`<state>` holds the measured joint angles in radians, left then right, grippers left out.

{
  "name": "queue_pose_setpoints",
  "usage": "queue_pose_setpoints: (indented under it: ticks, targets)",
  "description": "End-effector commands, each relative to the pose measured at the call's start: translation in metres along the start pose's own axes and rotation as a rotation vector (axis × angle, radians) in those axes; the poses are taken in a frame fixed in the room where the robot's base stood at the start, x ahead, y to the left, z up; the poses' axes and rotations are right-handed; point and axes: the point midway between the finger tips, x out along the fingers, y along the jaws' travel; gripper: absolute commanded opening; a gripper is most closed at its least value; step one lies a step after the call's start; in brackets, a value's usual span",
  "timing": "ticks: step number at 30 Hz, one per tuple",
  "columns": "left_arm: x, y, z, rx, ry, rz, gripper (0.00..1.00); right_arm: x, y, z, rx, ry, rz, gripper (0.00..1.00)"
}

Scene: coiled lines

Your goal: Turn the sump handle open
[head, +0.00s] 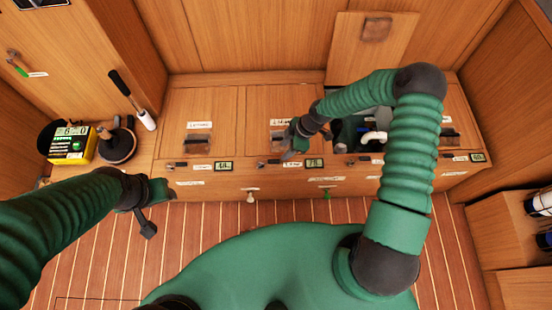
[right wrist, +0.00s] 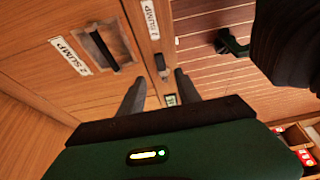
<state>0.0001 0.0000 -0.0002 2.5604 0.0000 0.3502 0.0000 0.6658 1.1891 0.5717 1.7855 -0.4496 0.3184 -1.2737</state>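The label reading "2 SUMP" (right wrist: 70,55) is on a wooden hatch in the right wrist view, beside a recessed black grip (right wrist: 100,50). A small dark handle (right wrist: 162,65) sits on the bench's front edge, ahead of the gap between my right fingers; it appears untouched. A row of such handles (head: 270,162) shows along the bench front in the head view. My right gripper (right wrist: 160,92) is open and empty; in the head view it (head: 290,145) hangs over the middle hatch's front edge. My left gripper (head: 147,222) is above the floor; its opening is unclear.
Small green displays (head: 223,166) sit beside the handles. A hatch lid (head: 372,45) stands raised behind an open compartment (head: 365,130) with pipes, partly hidden by my right arm.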

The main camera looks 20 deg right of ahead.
Motion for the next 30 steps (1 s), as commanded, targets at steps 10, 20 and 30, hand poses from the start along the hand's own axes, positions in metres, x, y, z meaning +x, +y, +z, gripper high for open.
queue_pose_setpoints:
  ticks: [10,20,30]
  targets:
    - [0.022,0.0,0.005,0.0,0.001,0.0,0.49,0.079,-0.001,0.001,0.0,0.0,-0.001,0.4]
    - [0.023,0.0,0.005,0.0,0.001,0.0,0.49,0.087,-0.001,0.0,0.001,-0.001,0.001,0.4]
    - [0.023,0.0,0.005,0.0,0.001,0.0,0.49,0.087,0.0,0.0,0.001,0.0,0.001,0.02]
